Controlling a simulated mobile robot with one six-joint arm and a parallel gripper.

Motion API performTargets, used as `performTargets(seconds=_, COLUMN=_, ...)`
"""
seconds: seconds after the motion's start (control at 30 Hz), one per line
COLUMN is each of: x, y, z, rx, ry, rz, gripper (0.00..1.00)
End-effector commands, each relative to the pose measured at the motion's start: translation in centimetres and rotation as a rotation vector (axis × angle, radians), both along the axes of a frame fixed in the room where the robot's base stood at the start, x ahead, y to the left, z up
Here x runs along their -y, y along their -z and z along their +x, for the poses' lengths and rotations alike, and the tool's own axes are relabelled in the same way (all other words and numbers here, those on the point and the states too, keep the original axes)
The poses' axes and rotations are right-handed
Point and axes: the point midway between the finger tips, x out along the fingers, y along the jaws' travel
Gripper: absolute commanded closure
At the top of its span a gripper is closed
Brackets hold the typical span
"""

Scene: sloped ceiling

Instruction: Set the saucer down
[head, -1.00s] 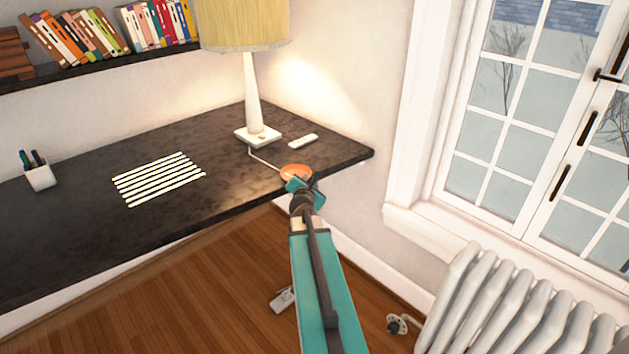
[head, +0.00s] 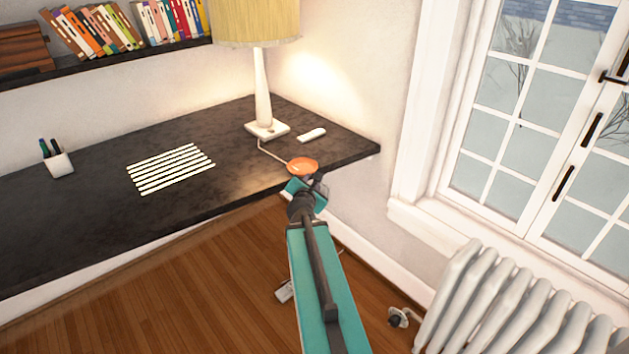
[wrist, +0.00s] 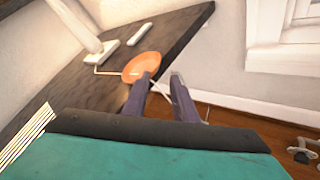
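The orange saucer (head: 302,166) is at the front edge of the dark desk (head: 220,185), near its right corner. It appears to lie flat on the desk top. It also shows in the wrist view (wrist: 140,66), just beyond my fingertips. My gripper (head: 310,183) is at the desk's front edge, on the near side of the saucer. In the wrist view my gripper (wrist: 162,76) has its fingers apart with a gap between them. The left fingertip overlaps the saucer's near rim, and the right fingertip is clear of it. I cannot tell whether the left finger touches the rim.
A lamp (head: 263,90) stands behind the saucer, its cord running toward it. A white remote-like object (head: 312,135) lies beside the lamp. A striped sheet (head: 170,168) and a pen cup (head: 59,164) are farther left. A radiator (head: 480,300) stands at right below the window.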

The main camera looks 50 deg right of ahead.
Motion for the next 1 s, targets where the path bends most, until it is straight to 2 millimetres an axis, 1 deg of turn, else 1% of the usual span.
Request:
performTargets(seconds=0.43, x=0.7, y=0.0, z=-0.5, rx=-0.001, ry=0.009, rz=-0.001, gripper=0.74)
performTargets(seconds=0.67, x=0.7, y=0.0, z=-0.5, rx=0.0, ry=0.009, rz=0.0, gripper=0.74)
performTargets(seconds=0.77, x=0.5, y=0.3, z=-0.5, rx=0.003, ry=0.011, rz=0.009, gripper=0.74)
performTargets(seconds=0.87, x=-0.2, y=1.5, z=-0.4, rx=0.014, ry=0.025, rz=0.048, gripper=0.74)
performTargets(seconds=0.97, x=-1.7, y=4.0, z=-0.2, rx=0.035, ry=0.054, rz=0.128, gripper=0.74)
performTargets(seconds=1.0, x=-2.6, y=5.3, z=-0.1, rx=0.045, ry=0.073, rz=0.171, gripper=0.74)
